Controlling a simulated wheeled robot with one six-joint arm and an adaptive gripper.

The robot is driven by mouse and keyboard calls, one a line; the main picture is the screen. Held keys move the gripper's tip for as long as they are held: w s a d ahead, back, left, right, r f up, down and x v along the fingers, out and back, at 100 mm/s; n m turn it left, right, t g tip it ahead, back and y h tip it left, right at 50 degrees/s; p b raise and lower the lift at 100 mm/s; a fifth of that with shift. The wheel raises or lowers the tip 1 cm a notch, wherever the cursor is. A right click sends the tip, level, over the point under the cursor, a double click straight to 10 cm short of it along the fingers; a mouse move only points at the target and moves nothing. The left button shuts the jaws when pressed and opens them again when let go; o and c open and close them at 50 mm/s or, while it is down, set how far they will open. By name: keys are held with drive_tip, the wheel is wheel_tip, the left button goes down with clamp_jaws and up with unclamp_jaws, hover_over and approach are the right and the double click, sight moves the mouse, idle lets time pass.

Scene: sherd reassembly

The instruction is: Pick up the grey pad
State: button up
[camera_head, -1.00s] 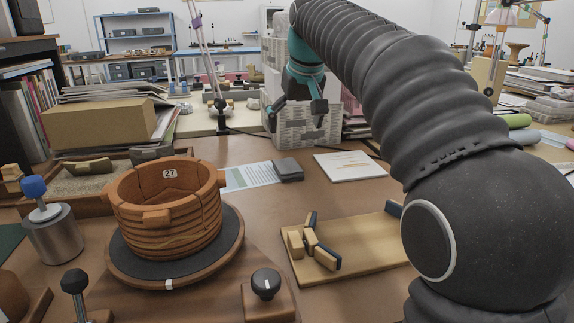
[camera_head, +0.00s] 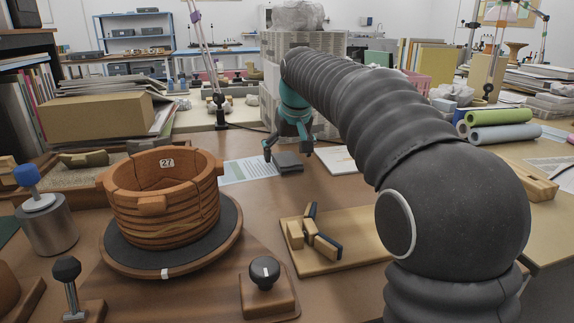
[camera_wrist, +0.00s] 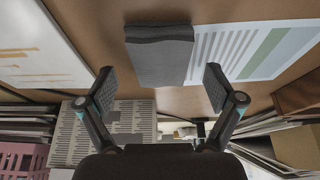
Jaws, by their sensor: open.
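The grey pad (camera_head: 288,161) lies on the brown table, at the edge of a printed sheet, in the head view. In the wrist view the grey pad (camera_wrist: 160,58) is a dark block with a lighter folded-looking edge, ahead of and between the fingertips. My gripper (camera_head: 287,153) is open and empty just above the pad in the head view. In the wrist view my gripper (camera_wrist: 160,82) has its two fingers spread on either side, with no contact visible on the pad.
A printed sheet (camera_head: 245,170) lies beside the pad and a white paper (camera_head: 338,160) lies to its right. A reassembled clay pot (camera_head: 165,205) stands on a turntable (camera_head: 120,262) at left. A wooden board (camera_head: 355,243) with small clamps is in front.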

drive_tip(key=shift+w+f, duration=0.15)
drive_tip(key=shift+f, duration=0.3)
drive_tip(key=shift+f, duration=0.25)
idle(0.3)
drive_tip(key=c, duration=1.1)
